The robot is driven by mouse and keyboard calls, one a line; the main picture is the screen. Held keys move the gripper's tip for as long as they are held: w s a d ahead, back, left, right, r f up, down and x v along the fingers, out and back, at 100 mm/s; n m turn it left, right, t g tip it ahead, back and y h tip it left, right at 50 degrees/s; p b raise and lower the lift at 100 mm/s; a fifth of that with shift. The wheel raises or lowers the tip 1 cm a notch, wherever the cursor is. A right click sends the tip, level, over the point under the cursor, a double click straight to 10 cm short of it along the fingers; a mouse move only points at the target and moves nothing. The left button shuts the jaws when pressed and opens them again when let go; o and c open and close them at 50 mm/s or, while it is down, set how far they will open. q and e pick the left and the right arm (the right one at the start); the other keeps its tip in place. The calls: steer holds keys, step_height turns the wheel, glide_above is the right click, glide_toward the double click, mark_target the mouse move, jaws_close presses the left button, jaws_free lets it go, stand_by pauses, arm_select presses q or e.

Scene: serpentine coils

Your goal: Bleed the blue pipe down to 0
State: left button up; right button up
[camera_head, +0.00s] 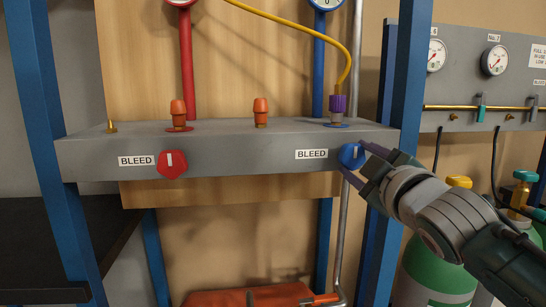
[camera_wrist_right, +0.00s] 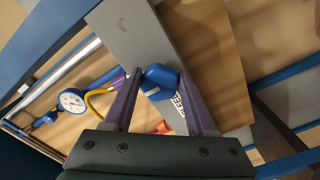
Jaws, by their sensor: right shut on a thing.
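The blue bleed knob (camera_head: 351,156) is on the front of the grey manifold box (camera_head: 235,150), right of a "BLEED" label. Its white mark looks about upright. My right gripper (camera_head: 355,158) is shut on this knob, one finger above and one below. The wrist view shows the blue knob (camera_wrist_right: 158,82) between my two purple fingers (camera_wrist_right: 158,85). The blue pipe (camera_head: 318,70) rises behind the box to a gauge (camera_head: 326,4) cut off at the top edge. A gauge in the wrist view (camera_wrist_right: 72,101) is too small to read. My left gripper is not in view.
A red bleed knob (camera_head: 172,164) and red pipe (camera_head: 186,65) are at the left. A yellow hose (camera_head: 300,27) ends in a purple fitting (camera_head: 338,104) above the blue knob. A blue post (camera_head: 400,90) stands close to my right wrist, with green cylinders (camera_head: 435,265) beyond.

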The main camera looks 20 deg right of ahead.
stand_by(0.4)
steer(key=o, duration=1.4)
steer(key=shift+s+a, duration=0.15)
steer(key=shift+s, duration=0.35)
steer(key=v, duration=0.9)
